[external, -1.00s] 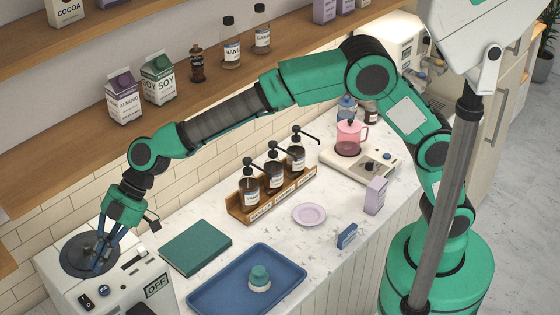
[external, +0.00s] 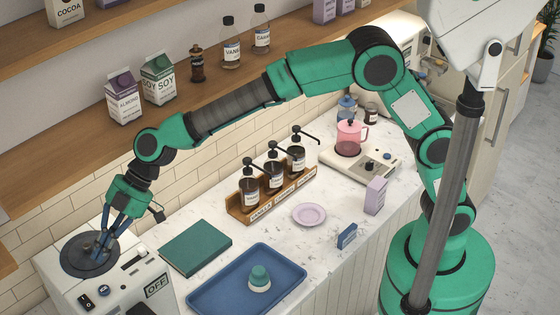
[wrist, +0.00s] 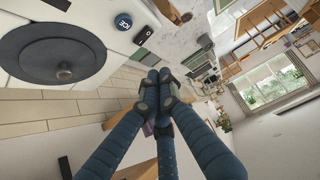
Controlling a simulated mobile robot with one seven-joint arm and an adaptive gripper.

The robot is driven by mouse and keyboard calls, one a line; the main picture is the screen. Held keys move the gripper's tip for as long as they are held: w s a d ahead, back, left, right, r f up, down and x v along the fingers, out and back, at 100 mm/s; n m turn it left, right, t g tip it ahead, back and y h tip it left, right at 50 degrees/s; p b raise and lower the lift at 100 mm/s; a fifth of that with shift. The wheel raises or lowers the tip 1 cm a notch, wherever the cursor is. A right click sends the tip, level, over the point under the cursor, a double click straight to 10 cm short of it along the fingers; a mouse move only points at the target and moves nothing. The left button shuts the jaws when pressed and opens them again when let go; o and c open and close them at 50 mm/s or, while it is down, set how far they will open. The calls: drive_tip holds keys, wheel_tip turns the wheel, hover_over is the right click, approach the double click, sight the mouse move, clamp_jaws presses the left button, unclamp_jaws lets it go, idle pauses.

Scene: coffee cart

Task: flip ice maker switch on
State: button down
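The white ice maker (external: 128,277) stands at the lower left of the external view, with a dark round lid (external: 78,262) on top.
A slider lever (external: 134,258) sits on the machine's right side. To its right are a green board (external: 196,247) and a blue tray (external: 222,297) holding a green-topped cup (external: 259,277). A rack of pump bottles (external: 270,196) stands further back. A wooden shelf (external: 190,95) runs above.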

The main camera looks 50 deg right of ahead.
drive_tip(key=shift+w+d+r+t+p, duration=0.1)
drive_tip(key=shift+w+r+t+p, duration=0.25)
drive_tip(key=shift+p, duration=0.35)
drive_tip(key=shift+w+f, duration=0.1)
drive_tip(key=shift+f, duration=0.05)
drive_tip(key=shift+f, duration=0.1)
drive_tip(key=p, duration=0.1)
hover_over(89, 300)
drive_tip(key=f, duration=0.6)
drive_tip(key=shift+d+f, duration=0.25)
drive_tip(key=shift+d, duration=0.1)
drive_tip(key=f, duration=0.2)
drive_tip(key=shift+w+a+f, duration=0.15)
drive_tip(key=shift+w+f, duration=0.15)
drive_tip(key=shift+f, duration=0.1)
drive_tip(key=shift+w+f+p, duration=0.1)
drive_tip(key=shift+f+p, duration=0.2)
drive_tip(key=shift+f, duration=0.45)
